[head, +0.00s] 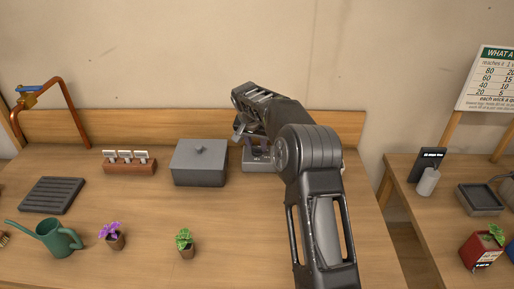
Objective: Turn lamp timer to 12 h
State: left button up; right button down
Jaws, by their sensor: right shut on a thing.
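A small grey device, likely the lamp timer (256,163), sits near the back of the wooden bench, right of a grey lidded box. My right gripper (243,137) reaches over it and is shut on a part at its top. My own wrist and forearm hide much of the device. Its dial and markings cannot be read from here. My left gripper does not show in the head view.
The grey lidded box (200,164) stands close to the left of the device. A brick-coloured label holder (130,164), a dark slatted tray (53,195), a green watering can (50,238) and two small potted plants stand further left. A second table (420,215) stands at right.

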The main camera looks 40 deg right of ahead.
aim_at(251, 159)
jog(key=shift+w+a+m+g, duration=0.1)
jog(key=shift+m+g, duration=0.4)
jog(key=shift+m, duration=1)
jog(key=c, duration=1)
grip_release()
jog(key=shift+o, duration=0.2)
jog(key=shift+r, duration=0.1)
jog(key=b+v, duration=0.1)
jog(key=v, duration=0.6)
jog(key=shift+a+r, duration=0.2)
jog(key=shift+a, duration=0.05)
